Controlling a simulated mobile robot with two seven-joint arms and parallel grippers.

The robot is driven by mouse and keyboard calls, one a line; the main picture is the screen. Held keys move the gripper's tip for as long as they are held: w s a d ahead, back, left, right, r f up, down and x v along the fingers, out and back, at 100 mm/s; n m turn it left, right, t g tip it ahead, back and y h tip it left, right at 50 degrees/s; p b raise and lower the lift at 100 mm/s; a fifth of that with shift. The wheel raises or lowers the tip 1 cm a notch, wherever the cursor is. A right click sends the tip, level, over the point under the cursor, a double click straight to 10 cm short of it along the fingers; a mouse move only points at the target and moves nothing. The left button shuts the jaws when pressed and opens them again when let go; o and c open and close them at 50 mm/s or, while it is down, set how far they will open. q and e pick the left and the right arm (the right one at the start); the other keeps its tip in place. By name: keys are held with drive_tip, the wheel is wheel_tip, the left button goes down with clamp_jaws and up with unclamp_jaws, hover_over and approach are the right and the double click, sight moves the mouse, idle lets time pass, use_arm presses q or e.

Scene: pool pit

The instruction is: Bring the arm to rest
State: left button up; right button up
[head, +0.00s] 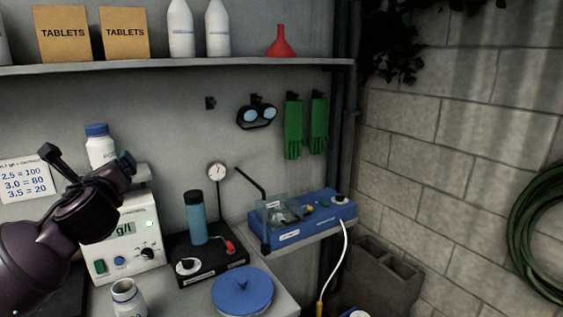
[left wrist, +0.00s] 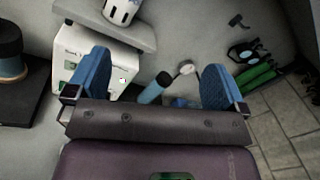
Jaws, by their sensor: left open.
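My left arm comes in from the left in the head view, in front of the white meter. My left gripper shows in the left wrist view (left wrist: 158,90) with its two blue-padded fingers wide apart and nothing between them. Beyond the fingers in that view are the white meter (left wrist: 105,60), a blue cylinder (left wrist: 155,88) and the grey wall. The gripper touches nothing that I can see. My right gripper is in neither view.
The bench holds the white meter (head: 125,240), a black stand with a blue cylinder (head: 196,220), an open white jar (head: 127,299) and a blue round lid (head: 242,291). A blue device (head: 318,218) stands to the right. A shelf (head: 170,67) runs above.

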use_arm(q)
drive_tip(key=w+d+f+n+t+h, duration=0.1)
drive_tip(key=d+f+n+t+h, duration=0.1)
drive_tip(key=d+f+n+h, duration=0.3)
drive_tip(key=s+d+f+n+g+h, duration=0.1)
drive_tip(key=s+d+f+n+h, duration=0.15)
drive_tip(key=f+n, duration=0.35)
drive_tip(key=s+d+f+n+g+h, duration=0.1)
drive_tip(key=s+d+f+n+h, duration=0.15)
drive_tip(key=f, duration=0.45)
drive_tip(key=s+a+f+n+g+y, duration=0.1)
drive_tip(key=s+f+n, duration=0.5)
drive_tip(key=s+f, duration=0.7)
drive_tip(key=s+f+n+g+y, duration=0.1)
drive_tip(key=s+f+n+g, duration=0.3)
drive_tip(key=s+f, duration=0.9)
wheel_tip(320, 180, down, 3)
drive_tip(key=shift+s+a+f+n+y+b, duration=0.25)
drive_tip(key=shift+a+n+y+b, duration=0.15)
drive_tip(key=shift+n, duration=0.55)
